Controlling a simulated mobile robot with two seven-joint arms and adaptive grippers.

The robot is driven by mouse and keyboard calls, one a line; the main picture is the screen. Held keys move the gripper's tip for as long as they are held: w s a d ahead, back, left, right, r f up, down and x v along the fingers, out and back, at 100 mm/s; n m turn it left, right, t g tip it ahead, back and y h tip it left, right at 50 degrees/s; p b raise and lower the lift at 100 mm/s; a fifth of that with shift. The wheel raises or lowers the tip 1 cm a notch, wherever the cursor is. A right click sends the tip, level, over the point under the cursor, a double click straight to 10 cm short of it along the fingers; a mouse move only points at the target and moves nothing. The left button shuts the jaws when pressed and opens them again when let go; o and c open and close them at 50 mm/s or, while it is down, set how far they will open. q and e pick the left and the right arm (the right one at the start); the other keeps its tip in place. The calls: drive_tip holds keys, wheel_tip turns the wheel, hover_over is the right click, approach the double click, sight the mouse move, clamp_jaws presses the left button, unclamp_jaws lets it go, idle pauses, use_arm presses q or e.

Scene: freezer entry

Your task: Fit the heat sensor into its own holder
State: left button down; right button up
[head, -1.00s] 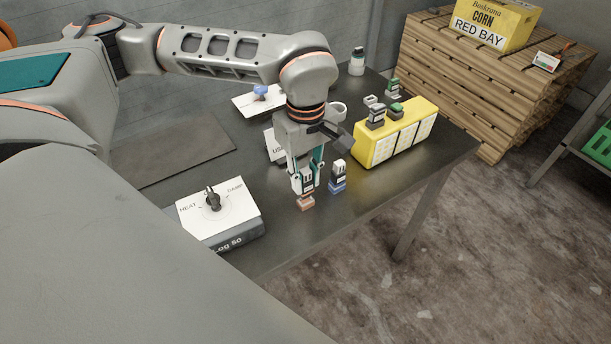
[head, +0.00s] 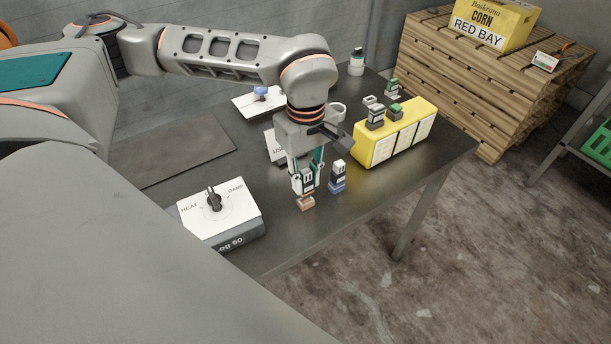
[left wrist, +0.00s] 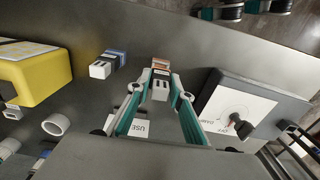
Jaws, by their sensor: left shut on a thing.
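My left gripper (head: 305,180) is shut on a small sensor block (head: 301,179) with a white top and dark middle. An orange-red base (head: 306,203) shows right under it, at table level. I cannot tell whether the block is seated in this base or just above it. In the left wrist view the block (left wrist: 160,88) is upright between the fingertips, with the orange-red part (left wrist: 161,63) beyond it. A similar white and dark block with a blue base (head: 337,184) stands beside it, apart from the fingers. My right gripper is not in view.
A grey box with a HEAT/DAMP dial (head: 240,205) stands on the dark table at left. A yellow block (head: 380,148) bearing small blocks stands at right. A white cup (head: 338,108) and a card (head: 272,147) lie behind the gripper. The table front is clear.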

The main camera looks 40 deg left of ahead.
use_arm(q)
drive_tip(key=shift+f+b, duration=0.6)
drive_tip(key=shift+f, duration=0.85)
idle(0.3)
drive_tip(key=c, duration=1.7)
unclamp_jaws()
wheel_tip(320, 180, up, 12)
drive_tip(key=shift+r, duration=0.1)
